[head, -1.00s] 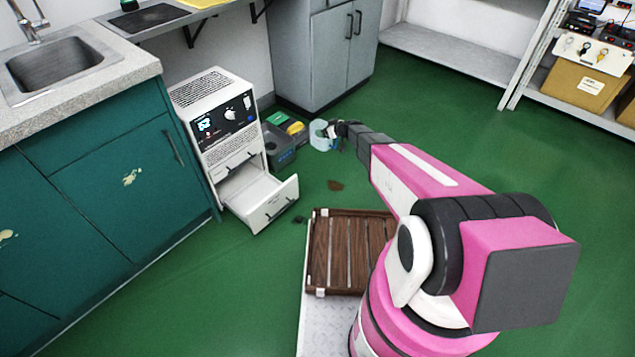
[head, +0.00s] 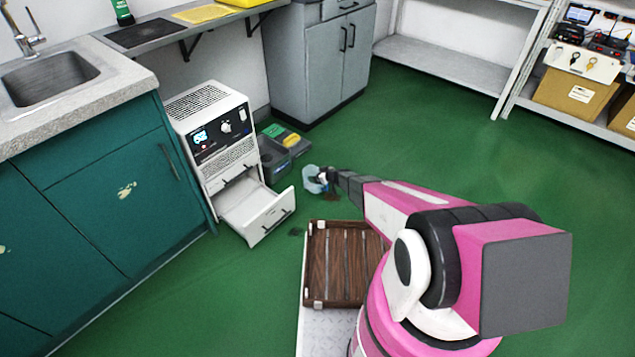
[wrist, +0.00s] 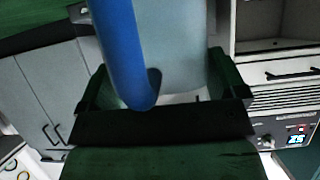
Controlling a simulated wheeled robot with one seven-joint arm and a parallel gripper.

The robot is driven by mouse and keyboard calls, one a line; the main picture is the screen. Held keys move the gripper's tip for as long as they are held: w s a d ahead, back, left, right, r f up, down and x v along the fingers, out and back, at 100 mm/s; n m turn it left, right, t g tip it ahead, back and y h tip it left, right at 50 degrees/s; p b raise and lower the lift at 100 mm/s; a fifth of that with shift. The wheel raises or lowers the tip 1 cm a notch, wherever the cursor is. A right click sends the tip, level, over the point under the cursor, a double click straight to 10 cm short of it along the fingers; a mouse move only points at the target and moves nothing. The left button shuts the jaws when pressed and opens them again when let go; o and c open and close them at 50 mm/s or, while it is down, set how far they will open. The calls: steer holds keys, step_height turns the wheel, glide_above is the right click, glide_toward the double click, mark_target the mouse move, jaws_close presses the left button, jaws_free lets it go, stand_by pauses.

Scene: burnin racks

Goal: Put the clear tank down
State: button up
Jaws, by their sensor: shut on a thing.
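The clear tank (head: 313,180) is a pale, see-through vessel. It hangs at the end of my outstretched arm, low over the green floor near the grey and green bins. In the wrist view the clear tank (wrist: 178,45) fills the upper middle, with a thick blue bar (wrist: 125,50) along it. My gripper (head: 328,178) is shut on the tank. In the wrist view my gripper (wrist: 160,100) shows dark fingers on both sides of it. I cannot tell whether the tank's base touches the floor.
A white machine (head: 212,130) with an open drawer (head: 262,212) stands left of the tank. Dark bins (head: 275,158) sit between them. A grey cabinet (head: 315,65) stands behind. A brown slatted crate (head: 340,262) is in front. Floor to the right is clear.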

steer(key=shift+f, duration=2.15)
steer(key=o, duration=1)
